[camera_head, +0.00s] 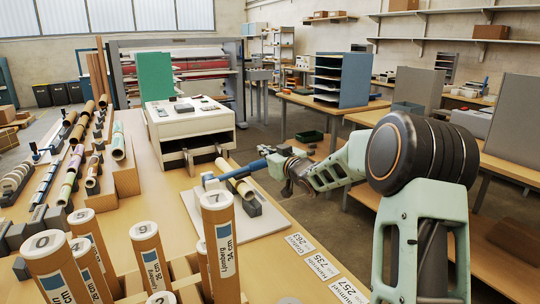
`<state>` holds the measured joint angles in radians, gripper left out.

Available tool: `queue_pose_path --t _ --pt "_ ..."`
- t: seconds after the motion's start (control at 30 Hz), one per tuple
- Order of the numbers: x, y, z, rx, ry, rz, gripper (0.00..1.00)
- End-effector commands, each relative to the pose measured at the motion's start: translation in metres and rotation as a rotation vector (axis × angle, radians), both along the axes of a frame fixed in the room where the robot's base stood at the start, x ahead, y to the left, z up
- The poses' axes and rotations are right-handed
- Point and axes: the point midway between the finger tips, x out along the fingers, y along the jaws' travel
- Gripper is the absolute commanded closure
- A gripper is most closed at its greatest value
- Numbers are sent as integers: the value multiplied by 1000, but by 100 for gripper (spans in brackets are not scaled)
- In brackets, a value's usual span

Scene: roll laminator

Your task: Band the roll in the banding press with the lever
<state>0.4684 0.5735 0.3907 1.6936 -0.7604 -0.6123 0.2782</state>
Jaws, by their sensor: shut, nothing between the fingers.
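The banding press stands on a pale board (265,224) near the middle of the table. A tan roll (236,180) lies slanted in it, with a dark grey support block (252,208) at its near end. The blue lever (246,170) lies low across the roll, running from a grey piece on the left up toward the right. My gripper (277,164) is at the lever's right end, shut with nothing in it. The fingertips are small and partly merge with the lever, so I cannot tell whether they touch it.
Labelled upright tubes (219,245) stand in front of the press. A white laminator (190,122) stands behind it, and several rolls lie along the left. Printed labels (322,266) line the table's right edge. Floor shows beyond that edge, under my arm.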

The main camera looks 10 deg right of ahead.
Motion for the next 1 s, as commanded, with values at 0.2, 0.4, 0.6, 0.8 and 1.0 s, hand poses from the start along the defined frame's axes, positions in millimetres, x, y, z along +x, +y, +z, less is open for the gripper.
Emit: queue_pose_path --t 0.2,0.4,0.6,0.8,1.0 --pt "19 4 -22 2 3 0 100" --pt "22 4 -38 0 0 1 100" --pt "22 3 -41 -1 0 0 100" --pt "22 3 -41 0 0 0 100" --pt "23 0 -55 1 1 0 100"
